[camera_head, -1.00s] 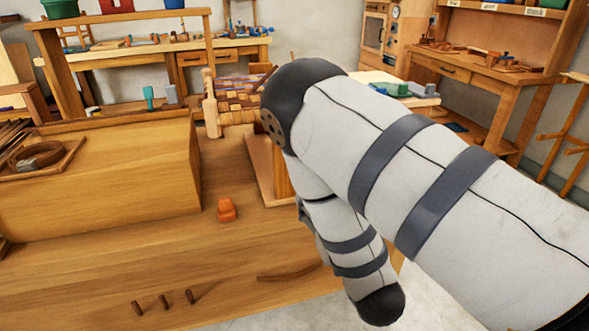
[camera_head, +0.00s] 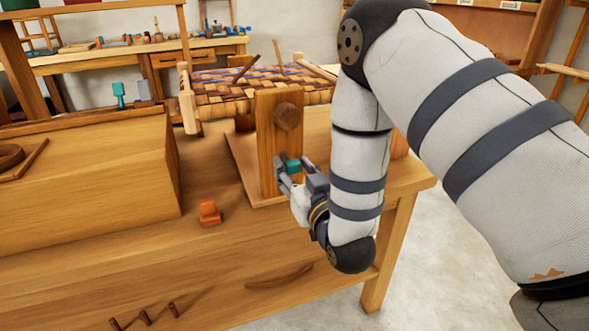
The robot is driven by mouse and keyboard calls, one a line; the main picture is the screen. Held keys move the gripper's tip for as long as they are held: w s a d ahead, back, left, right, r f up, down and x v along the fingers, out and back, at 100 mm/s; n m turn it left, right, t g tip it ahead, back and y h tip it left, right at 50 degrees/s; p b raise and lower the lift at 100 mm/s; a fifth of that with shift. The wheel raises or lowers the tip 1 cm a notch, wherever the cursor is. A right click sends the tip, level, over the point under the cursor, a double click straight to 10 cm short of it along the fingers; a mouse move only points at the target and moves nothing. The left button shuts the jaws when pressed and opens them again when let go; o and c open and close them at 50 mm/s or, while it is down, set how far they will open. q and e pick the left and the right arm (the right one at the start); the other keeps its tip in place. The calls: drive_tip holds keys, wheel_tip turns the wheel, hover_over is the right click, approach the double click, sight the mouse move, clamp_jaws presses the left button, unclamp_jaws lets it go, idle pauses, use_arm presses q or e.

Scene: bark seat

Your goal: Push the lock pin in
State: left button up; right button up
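A wooden stand with an upright post (camera_head: 267,150) stands on the workbench and bears a woven bark seat (camera_head: 225,92). A round wooden knob (camera_head: 287,116) sits on the post's front face. A small teal piece (camera_head: 293,166) shows low at the post; it may be the lock pin, but I cannot tell. My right gripper (camera_head: 293,174) is in front of the post with its fingers around or beside the teal piece. Whether they touch or clamp it is not clear. My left gripper is not in view.
An orange-red block (camera_head: 209,213) lies on the workbench (camera_head: 215,255) to the left of the stand. A large wooden box (camera_head: 85,180) fills the left side. My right arm covers much of the right.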

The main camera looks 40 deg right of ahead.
clamp_jaws()
drive_tip(key=shift+x, duration=1.3)
drive_tip(key=shift+r, duration=0.1)
drive_tip(key=shift+o, duration=0.8)
unclamp_jaws()
drive_tip(key=o, duration=0.3)
drive_tip(key=shift+w, duration=0.2)
drive_tip(key=shift+s, duration=0.1)
